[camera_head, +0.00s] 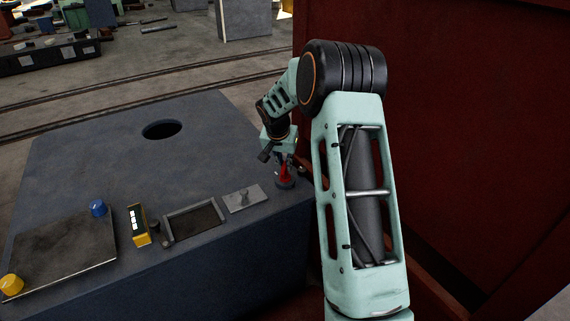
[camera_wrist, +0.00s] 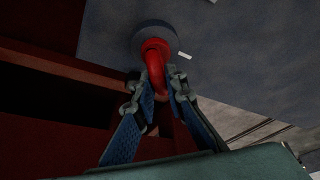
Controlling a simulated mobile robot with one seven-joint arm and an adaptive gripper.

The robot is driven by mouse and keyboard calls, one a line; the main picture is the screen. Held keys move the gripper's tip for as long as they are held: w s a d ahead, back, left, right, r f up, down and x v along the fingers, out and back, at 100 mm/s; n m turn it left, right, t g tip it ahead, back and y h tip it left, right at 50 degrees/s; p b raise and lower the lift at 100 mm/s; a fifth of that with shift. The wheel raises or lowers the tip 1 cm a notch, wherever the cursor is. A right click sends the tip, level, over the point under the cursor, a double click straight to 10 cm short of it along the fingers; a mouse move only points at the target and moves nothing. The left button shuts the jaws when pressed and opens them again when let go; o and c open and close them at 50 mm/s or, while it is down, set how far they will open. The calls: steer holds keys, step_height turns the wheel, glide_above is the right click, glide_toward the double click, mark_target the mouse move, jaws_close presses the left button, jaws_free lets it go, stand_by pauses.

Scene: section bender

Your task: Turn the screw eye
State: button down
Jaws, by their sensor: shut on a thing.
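The screw eye (camera_wrist: 155,50) is a red ring on a round dark base (camera_wrist: 151,32). In the head view the red screw eye (camera_head: 285,173) stands near the right front corner of the blue-grey block top. My gripper (camera_wrist: 160,88) is shut on the red ring, with a finger on either side of its near part. In the head view my gripper (camera_head: 285,162) comes down onto the ring from above, and the wrist partly hides it. The part of the ring between the fingers is hidden.
The block top (camera_head: 90,150) has a round hole (camera_head: 162,129) at the back. A dark red wall (camera_head: 450,120) stands close on the right.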

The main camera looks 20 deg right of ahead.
steer(key=n+p, duration=0.1)
steer(key=n, duration=0.1)
steer(key=n+y+p, duration=0.1)
steer(key=n+p, duration=0.1)
steer(key=shift+r+n+t+y, duration=0.2)
steer(key=shift+n+t+y, duration=0.1)
steer(key=n+y+p, duration=0.1)
steer(key=n+p, duration=0.2)
steer(key=n, duration=0.1)
steer(key=shift+y, duration=0.4)
steer(key=n+y, duration=0.1)
steer(key=n, duration=0.1)
steer(key=n+p, duration=0.1)
steer(key=n, duration=0.2)
steer(key=shift+f+y, duration=0.2)
steer(key=shift+y, duration=0.2)
steer(key=shift+n+g+y, duration=0.4)
steer(key=shift+n+g, duration=0.3)
steer(key=shift+n, duration=0.9)
steer(key=c, duration=2)
jaws_free()
steer(key=shift+o, duration=0.2)
steer(key=shift+r, duration=0.1)
steer(key=v, duration=0.7)
